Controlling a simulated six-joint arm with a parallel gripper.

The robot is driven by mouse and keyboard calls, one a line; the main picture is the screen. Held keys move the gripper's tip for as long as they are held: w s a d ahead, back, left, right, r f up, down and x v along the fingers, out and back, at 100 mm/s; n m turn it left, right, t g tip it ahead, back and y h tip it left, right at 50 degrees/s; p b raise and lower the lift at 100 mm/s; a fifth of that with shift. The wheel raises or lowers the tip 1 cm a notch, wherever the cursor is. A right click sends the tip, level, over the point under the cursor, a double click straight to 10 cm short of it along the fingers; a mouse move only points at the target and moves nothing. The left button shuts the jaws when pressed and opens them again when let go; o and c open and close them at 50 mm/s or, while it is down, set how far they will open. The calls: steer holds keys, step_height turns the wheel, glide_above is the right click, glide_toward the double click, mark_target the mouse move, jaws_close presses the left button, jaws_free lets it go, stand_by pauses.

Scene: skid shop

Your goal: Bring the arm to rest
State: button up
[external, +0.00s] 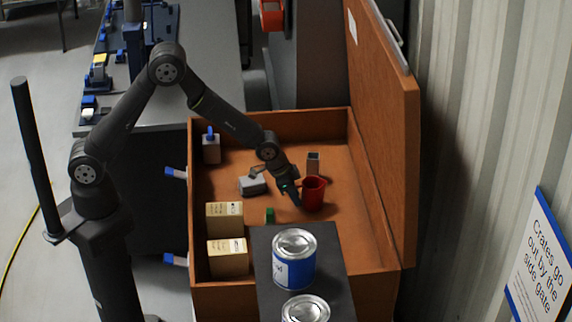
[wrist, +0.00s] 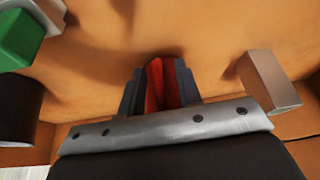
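My arm reaches down into an open orange-brown crate (external: 372,235). My gripper (external: 297,203) is low inside it, at the left side of a red mug (external: 314,193), very close to it or touching it. In the wrist view, my gripper (wrist: 160,92) shows two dark fingers with a narrow red shape between them. I cannot tell whether this red is part of the mug, or whether the fingers press on it. The fingertips are partly hidden, and the arm is bent, not folded in.
Paint cans (external: 294,259) stand on a dark ledge at the front. The raised lid (external: 385,130) bounds the right.

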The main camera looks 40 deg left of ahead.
steer(key=shift+r, duration=0.1)
steer(key=v, duration=1.2)
steer(key=x, duration=1.3)
steer(key=shift+s+a, duration=0.15)
step_height(320, 180, up, 5)
steer(key=shift+f, duration=0.2)
steer(key=shift+s+r, duration=0.2)
steer(key=shift+s, duration=0.1)
